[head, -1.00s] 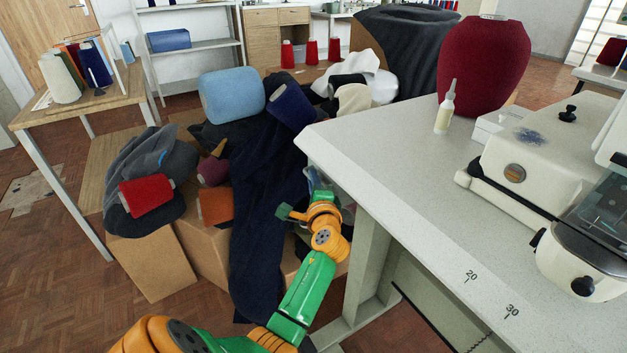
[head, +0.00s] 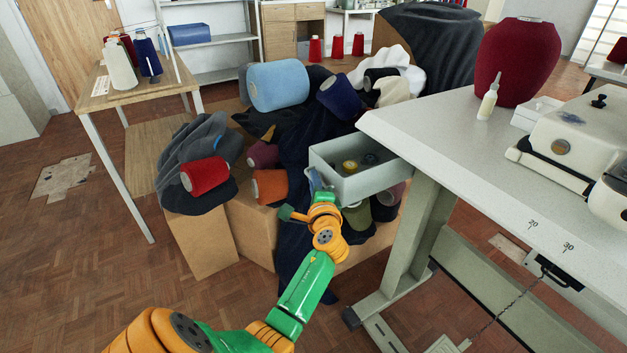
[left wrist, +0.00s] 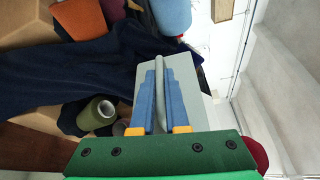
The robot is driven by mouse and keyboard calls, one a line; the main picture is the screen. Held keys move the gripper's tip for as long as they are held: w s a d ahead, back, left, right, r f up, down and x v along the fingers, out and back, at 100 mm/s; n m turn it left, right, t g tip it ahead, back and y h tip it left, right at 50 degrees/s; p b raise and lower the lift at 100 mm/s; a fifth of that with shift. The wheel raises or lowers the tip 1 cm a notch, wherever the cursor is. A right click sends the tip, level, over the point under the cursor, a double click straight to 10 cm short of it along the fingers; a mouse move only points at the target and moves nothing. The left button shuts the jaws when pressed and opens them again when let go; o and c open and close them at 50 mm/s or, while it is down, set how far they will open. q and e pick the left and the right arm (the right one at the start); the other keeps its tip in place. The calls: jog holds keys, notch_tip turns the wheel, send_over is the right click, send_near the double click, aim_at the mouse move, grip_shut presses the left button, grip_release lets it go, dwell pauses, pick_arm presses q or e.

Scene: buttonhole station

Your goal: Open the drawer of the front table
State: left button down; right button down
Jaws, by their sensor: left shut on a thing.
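The front table (head: 470,150) stands at the right, with a white top and a grey-green frame. Its drawer (head: 372,183) sticks out from the table's left end, pulled open, and small round items show inside. My left gripper (head: 315,183) is at the drawer's front face. In the left wrist view, the blue fingers of my left gripper (left wrist: 163,100) are closed on the drawer's bar handle (left wrist: 160,75), with the grey drawer front (left wrist: 190,70) behind it. My right gripper is in neither view.
Cardboard boxes (head: 200,243) with cloth and thread cones stand behind and left of my arm. A sewing machine (head: 570,145), a small bottle (head: 488,101) and a large red cone (head: 518,62) stand on the table. The floor at the left front is clear.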

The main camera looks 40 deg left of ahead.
pick_arm(q)
jog(key=shift+s+a, duration=0.1)
jog(key=shift+s, duration=0.2)
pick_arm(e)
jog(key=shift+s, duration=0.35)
pick_arm(q)
jog(key=c, duration=0.9)
grip_release()
jog(key=p+v, duration=0.1)
jog(key=v, duration=0.6)
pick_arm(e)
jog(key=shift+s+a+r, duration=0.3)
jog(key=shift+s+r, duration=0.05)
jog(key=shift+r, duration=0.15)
